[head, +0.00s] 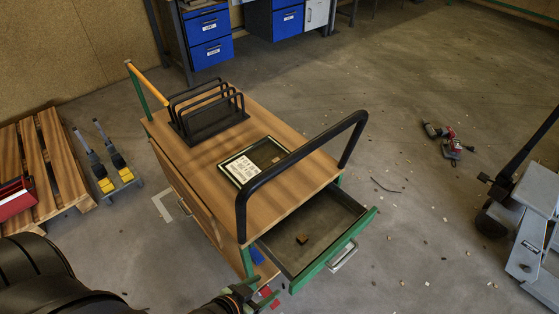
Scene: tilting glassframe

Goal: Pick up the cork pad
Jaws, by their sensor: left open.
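A small brown block (302,239), which looks like the cork pad, lies in the open drawer (283,251) of a wooden-topped trolley. The drawer has a green front with a metal handle and is pulled out toward the lower right. My left gripper (246,294) is open at the bottom edge of the view, left of the drawer's front corner and apart from the brown block. Part of it is cut off by the frame edge. My right gripper is not in view.
The trolley top (200,152) carries a black rack (208,117) and a shallow tray (252,163) with a printed card. A thick black handle (295,158) arches over the trolley's drawer end. A grey machine (530,235) stands at far right; floor between is mostly clear.

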